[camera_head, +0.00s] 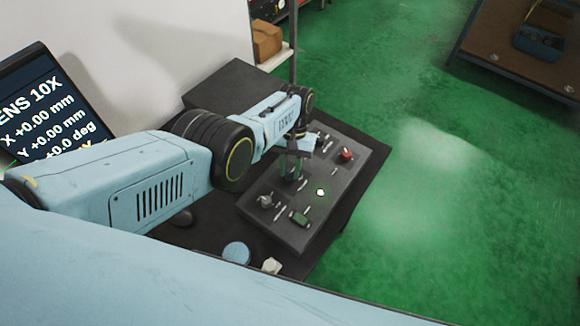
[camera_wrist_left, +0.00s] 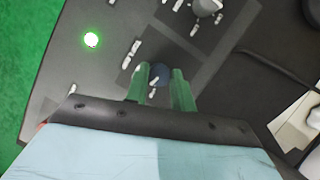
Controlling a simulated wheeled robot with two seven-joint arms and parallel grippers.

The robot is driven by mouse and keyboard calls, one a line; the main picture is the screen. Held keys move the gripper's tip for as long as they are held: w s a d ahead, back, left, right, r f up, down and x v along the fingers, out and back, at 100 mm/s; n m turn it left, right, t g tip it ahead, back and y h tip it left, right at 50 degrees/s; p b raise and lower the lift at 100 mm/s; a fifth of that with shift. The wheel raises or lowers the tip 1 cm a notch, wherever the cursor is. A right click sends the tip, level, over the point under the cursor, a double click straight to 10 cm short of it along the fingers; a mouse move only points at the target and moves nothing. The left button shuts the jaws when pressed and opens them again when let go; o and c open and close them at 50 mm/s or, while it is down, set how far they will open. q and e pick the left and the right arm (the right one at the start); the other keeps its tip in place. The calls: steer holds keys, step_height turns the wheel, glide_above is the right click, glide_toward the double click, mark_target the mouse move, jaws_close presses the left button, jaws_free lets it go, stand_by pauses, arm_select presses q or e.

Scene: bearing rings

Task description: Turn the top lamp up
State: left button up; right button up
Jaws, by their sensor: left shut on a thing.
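A dark grey control panel (camera_head: 342,178) lies on the bench, with several knobs, small white labels and a glowing lamp (camera_head: 320,192). The lamp shows bright with a green rim in the left wrist view (camera_wrist_left: 91,40). My left gripper (camera_head: 291,174) reaches down onto the middle of the panel. In the left wrist view its two green fingers (camera_wrist_left: 161,73) are on either side of a dark blue round knob (camera_wrist_left: 159,77) with a white mark, shut on it. The knob is mostly hidden by the gripper in the head view. My right gripper is not in view.
A red knob (camera_head: 346,154), a grey knob (camera_head: 265,200) and a green knob (camera_head: 299,216) stand on the panel around my gripper. A blue round object (camera_head: 237,252) and a cream object (camera_head: 271,265) lie in front. A screen (camera_head: 45,105) stands left.

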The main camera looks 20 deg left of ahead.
arm_select(q)
steer(key=o, duration=1)
steer(key=shift+p+v, duration=0.95)
steer(key=shift+v, duration=5.7)
steer(key=shift+s, duration=0.1)
